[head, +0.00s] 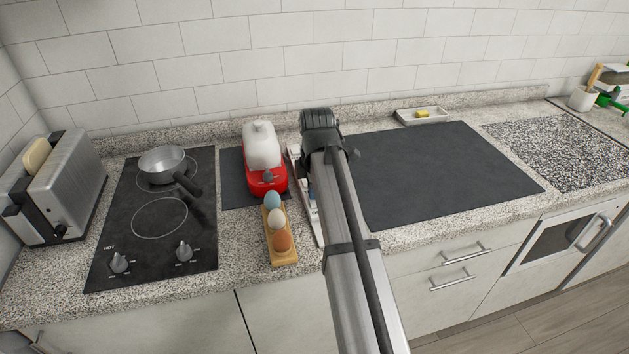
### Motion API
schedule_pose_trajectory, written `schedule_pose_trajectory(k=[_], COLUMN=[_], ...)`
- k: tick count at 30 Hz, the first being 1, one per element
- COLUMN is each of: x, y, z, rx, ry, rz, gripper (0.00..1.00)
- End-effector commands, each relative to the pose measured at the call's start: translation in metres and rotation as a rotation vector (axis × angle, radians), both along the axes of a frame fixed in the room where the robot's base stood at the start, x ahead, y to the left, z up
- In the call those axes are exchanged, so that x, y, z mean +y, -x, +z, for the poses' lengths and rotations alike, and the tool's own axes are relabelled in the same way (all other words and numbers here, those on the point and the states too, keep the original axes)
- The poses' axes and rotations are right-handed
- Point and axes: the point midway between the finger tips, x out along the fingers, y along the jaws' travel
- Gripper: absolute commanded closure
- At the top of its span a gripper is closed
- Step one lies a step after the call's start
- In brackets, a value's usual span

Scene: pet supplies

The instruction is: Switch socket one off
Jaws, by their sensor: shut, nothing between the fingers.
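No socket or switch is clearly visible in the head view. A narrow white object (308,207) lies on the counter just left of my arm and is mostly hidden by it. It may be a socket strip, but I cannot tell, and no switch state can be read. My gripper (321,122) is over the counter near the back wall, at the far end of the arm. Its fingers are hard to make out, and it is shut with nothing seen in it. I cannot tell whether it touches anything.
A red and white appliance (265,168) and an egg holder (281,250) stand close left of the arm. Farther left are a hob (135,235) with a pan (163,164) and a toaster (62,190). A bare dark mat (435,170) lies right; a soap dish (422,116) stands behind it.

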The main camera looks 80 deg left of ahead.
Motion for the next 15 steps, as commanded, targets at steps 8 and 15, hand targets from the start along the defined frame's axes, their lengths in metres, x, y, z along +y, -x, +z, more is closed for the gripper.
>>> schedule_pose_trajectory(k=[8, 15], x=[0.0006, 0.0025], y=[0.0000, -0.0001], z=[-0.0039, -0.0073], rx=[0.000, 0.000], ry=[0.000, 0.001], rz=[0.000, 0.000], gripper=[1.00, 1.00])
